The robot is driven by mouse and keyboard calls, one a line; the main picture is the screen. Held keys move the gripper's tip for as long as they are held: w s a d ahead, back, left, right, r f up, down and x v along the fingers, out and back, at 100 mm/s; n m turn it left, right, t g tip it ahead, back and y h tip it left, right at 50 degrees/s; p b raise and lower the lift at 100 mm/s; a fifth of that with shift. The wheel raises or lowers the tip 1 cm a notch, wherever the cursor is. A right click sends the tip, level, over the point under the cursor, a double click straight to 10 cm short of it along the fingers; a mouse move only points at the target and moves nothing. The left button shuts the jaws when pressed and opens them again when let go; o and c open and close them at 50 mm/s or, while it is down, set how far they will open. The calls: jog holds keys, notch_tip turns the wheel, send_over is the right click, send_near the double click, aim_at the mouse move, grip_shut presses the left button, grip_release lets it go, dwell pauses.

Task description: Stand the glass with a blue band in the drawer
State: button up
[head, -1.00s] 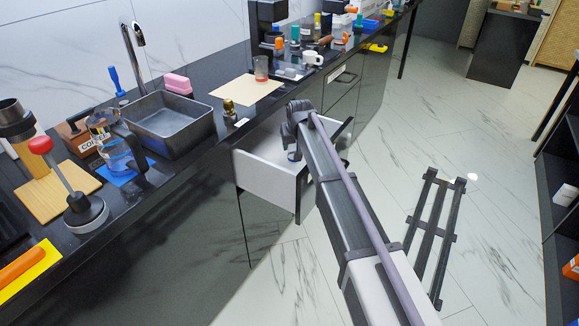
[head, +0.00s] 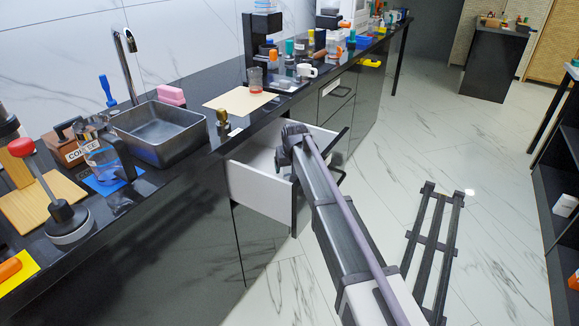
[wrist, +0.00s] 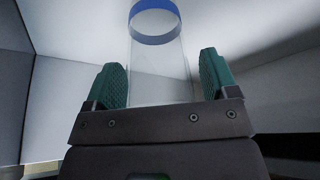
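The clear glass with a blue band (wrist: 158,65) shows in the wrist view, in front of and between the green fingertips. Its blue band is at the top of the picture. My gripper (wrist: 160,62) is open around the lower part of the glass, with a visible gap at the right finger; the left side is close to the glass. The open drawer (head: 262,190) has white walls and a white floor, and its inside fills the wrist view. In the head view my arm reaches over the drawer; the glass is hidden there behind my wrist.
The dark counter (head: 195,168) runs along the drawer's back side. On it stand a grey basin (head: 160,135), a brass-coloured item (head: 223,120), and another glass with a red base (head: 255,80) on a beige mat (head: 238,103).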

jog(key=shift+r+p, duration=0.35)
jog(key=p+v, duration=1)
jog(key=v, duration=0.1)
jog(key=shift+r+p, duration=0.35)
jog(key=shift+p, duration=0.05)
jog(key=shift+s, duration=0.1)
